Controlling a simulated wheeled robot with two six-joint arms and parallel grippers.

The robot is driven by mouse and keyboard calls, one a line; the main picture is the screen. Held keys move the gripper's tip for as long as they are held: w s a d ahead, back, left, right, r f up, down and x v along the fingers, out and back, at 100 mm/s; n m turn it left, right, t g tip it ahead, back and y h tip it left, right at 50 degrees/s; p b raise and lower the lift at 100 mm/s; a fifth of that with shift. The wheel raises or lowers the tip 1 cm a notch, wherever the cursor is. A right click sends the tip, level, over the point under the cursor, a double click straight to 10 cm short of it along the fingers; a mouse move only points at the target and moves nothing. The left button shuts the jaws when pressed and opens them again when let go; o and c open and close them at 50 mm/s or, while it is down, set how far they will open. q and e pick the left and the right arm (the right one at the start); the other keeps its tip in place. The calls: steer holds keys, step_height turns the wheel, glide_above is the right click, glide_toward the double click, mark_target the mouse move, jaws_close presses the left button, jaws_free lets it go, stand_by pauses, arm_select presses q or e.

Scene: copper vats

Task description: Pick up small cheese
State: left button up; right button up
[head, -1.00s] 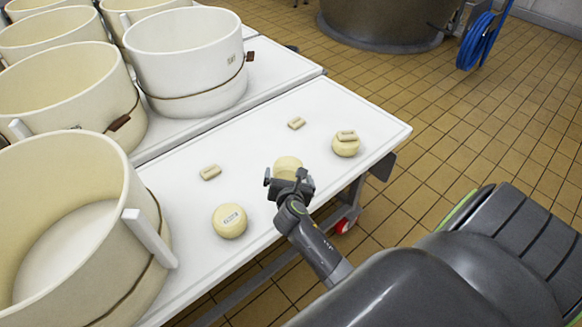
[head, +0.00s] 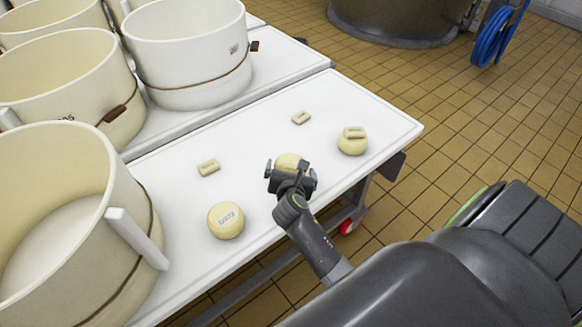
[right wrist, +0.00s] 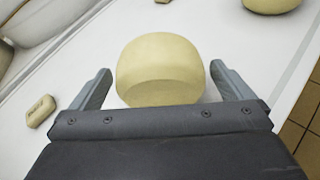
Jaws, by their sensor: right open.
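A small round cheese (head: 288,161) sits on the white table, partly hidden behind my right gripper (head: 290,168) in the head view. In the right wrist view the same pale yellow cheese (right wrist: 160,68) stands between the two spread fingers of my right gripper (right wrist: 160,88), with a gap to each finger. The gripper is open and holds nothing. A second small cheese with a label (head: 226,220) lies to the left, near the table's front edge. A third cheese (head: 352,141) lies to the right with a small block on top. My left gripper is not in view.
The white table (head: 375,118) also bears two small pale blocks, one at the left (head: 208,167) and one farther back (head: 301,118). Large cream tubs (head: 190,55) crowd the left side. Tiled floor (head: 470,130) lies beyond the table's right edge.

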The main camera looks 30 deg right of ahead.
steer(key=shift+c, duration=0.3)
steer(key=shift+r, duration=0.1)
steer(key=c, duration=1.2)
steer(key=shift+r, duration=0.1)
steer(key=shift+r, duration=0.15)
steer(key=shift+r+p, duration=0.45)
steer(key=shift+r, duration=0.15)
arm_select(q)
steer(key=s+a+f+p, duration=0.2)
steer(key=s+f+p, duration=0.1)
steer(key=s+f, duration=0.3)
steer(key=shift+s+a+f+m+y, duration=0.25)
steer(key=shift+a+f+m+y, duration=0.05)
arm_select(e)
steer(key=shift+r, duration=4.15)
